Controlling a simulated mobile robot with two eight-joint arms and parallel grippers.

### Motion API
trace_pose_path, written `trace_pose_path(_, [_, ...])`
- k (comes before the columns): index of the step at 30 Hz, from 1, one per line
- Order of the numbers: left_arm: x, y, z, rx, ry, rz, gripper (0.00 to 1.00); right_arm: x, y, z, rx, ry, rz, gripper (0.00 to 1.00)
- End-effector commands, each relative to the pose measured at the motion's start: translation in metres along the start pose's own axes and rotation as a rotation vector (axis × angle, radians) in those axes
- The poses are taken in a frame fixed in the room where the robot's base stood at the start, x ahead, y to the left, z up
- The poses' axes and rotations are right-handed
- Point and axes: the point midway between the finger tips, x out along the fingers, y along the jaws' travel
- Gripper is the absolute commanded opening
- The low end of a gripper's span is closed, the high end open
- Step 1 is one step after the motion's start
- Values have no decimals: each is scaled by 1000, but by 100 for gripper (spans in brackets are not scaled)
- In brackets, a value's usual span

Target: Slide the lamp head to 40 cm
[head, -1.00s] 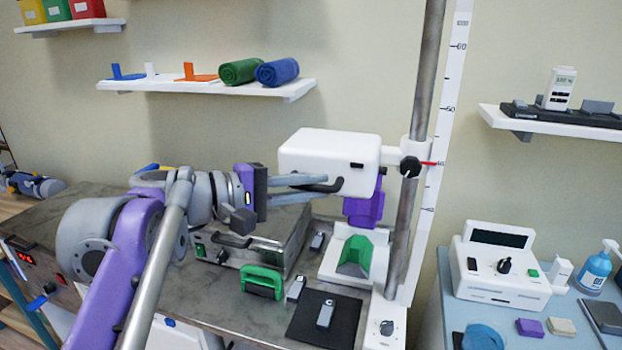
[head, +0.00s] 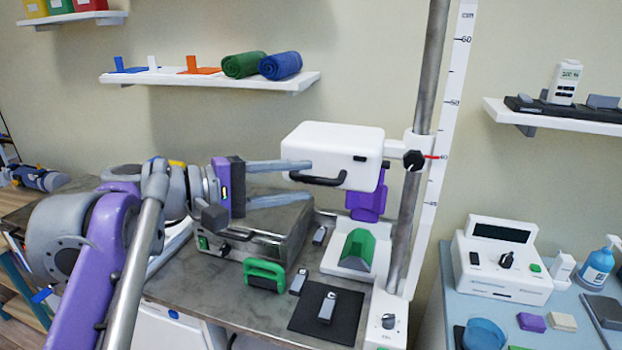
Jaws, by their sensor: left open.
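The white lamp head (head: 338,148) is on the steel pole (head: 427,85), held by a white collar with a black knob (head: 413,160). Its red pointer (head: 431,157) is level with about the 40 mark on the white scale (head: 447,120). A black handle (head: 318,180) hangs under the lamp head's front left edge. My left gripper (head: 308,181) is open, with its two fingers pointing right, one above and one below the level of the handle's left end. Whether a finger touches the handle is unclear. My right gripper is not in view.
Below are a grey metal case (head: 270,232), a green-handled item (head: 264,275), a black mat (head: 326,312) and a green wedge on a white stand (head: 357,250). A white device (head: 502,262) stands on the blue table at right.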

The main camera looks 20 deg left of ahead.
Motion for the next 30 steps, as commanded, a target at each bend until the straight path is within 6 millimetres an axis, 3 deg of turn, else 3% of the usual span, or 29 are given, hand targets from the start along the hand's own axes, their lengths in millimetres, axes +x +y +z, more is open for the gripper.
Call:
trace_pose_path(6, [-43,0,-1,0,6,0,47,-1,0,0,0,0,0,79])
trace_pose_path(12, [-66,0,-1,0,3,0,47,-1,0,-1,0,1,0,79])
trace_pose_path(30, [-72,0,0,0,-1,0,47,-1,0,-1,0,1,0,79])
